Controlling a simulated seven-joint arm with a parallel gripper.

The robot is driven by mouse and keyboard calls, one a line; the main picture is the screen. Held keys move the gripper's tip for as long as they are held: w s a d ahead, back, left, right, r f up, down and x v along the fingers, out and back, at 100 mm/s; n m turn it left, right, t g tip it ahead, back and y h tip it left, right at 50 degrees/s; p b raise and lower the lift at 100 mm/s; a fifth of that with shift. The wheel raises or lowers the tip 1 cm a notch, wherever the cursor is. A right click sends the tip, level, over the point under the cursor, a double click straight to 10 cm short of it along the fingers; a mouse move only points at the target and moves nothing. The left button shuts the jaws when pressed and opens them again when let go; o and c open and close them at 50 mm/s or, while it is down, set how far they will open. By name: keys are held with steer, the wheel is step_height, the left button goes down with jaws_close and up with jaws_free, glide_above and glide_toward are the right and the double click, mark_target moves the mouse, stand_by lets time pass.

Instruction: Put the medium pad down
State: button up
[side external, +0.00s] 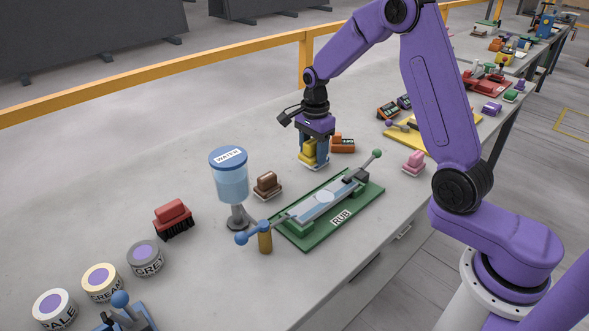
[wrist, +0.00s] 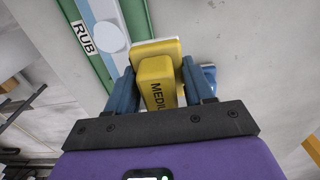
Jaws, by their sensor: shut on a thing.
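The medium pad is a yellow block (wrist: 158,82) with "MEDIU…" lettering showing in the wrist view and a pale yellow base. In the side view the yellow pad (side external: 308,152) is between my gripper's fingers, low over the grey slab, behind the green RUB board. My gripper (wrist: 160,88) is shut on the pad, with one blue finger on each side; it also shows in the side view (side external: 313,155), pointing down. Whether the pad's base touches the slab I cannot tell.
The green RUB board (side external: 285,231) with a grey bar lies in front. An orange block (side external: 343,146) stands just right of the pad, a brown pad (side external: 267,185) to the left, a pink pad (side external: 414,164) to the right. A WATER dispenser (side external: 231,182) stands farther left.

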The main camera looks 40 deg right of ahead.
glide_above(294, 178)
step_height(294, 178, down, 7)
steer(key=shift+f, duration=1.6)
steer(key=shift+f, duration=0.15)
steer(key=o, duration=1.2)
step_height(294, 178, up, 12)
steer(key=shift+r, duration=0.2)
